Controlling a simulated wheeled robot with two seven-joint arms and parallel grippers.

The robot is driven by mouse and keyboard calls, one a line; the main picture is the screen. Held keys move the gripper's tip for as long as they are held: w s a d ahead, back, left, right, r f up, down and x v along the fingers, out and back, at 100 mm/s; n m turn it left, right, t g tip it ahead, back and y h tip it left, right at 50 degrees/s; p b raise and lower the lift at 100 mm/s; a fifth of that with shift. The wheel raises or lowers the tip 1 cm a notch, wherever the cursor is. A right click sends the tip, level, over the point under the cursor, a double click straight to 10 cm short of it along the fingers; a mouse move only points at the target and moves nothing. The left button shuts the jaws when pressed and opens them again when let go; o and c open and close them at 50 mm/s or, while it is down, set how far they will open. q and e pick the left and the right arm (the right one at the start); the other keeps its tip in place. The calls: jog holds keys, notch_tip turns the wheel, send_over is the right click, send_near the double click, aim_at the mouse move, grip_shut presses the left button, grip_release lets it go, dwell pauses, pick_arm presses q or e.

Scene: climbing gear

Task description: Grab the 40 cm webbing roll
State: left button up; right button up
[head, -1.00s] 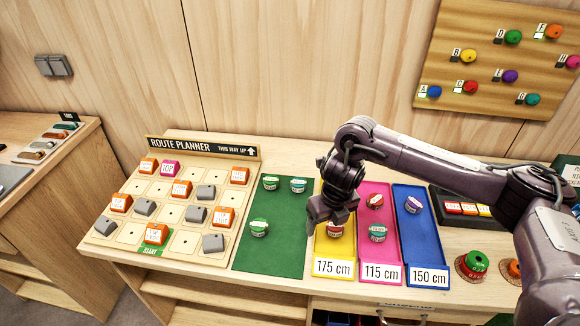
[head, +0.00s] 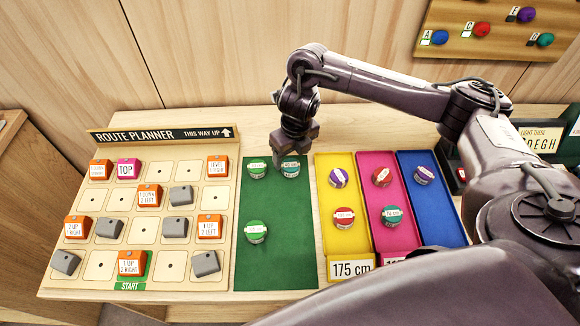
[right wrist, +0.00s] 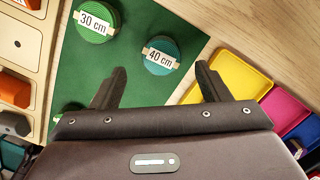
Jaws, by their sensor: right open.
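The 40 cm webbing roll (right wrist: 161,55) is teal with a white label and lies on the green mat (head: 277,262). In the head view the same roll (head: 290,168) is at the mat's back right, just below my right gripper (head: 292,152). In the right wrist view my right gripper (right wrist: 158,88) is open and empty, with the 40 cm roll ahead of the gap between its fingers, apart from both. A green 30 cm roll (right wrist: 97,22) lies to its left. My left gripper is not in view.
Another green roll (head: 255,231) lies nearer on the mat. Yellow (head: 345,235), pink (head: 397,236) and blue (head: 440,217) trays stand to the right, with rolls in them. The route planner board (head: 100,262) with several blocks is on the left.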

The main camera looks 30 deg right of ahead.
aim_at(291, 165)
jog(key=f, duration=0.4)
jog(key=shift+w+b, duration=0.2)
jog(key=shift+b, duration=0.2)
jog(key=shift+w+f, duration=0.1)
jog(key=shift+f, duration=0.15)
jog(key=shift+c, duration=2.3)
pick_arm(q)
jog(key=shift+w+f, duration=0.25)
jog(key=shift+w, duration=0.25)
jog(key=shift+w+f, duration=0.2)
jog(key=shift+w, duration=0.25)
pick_arm(e)
jog(key=c, duration=0.6)
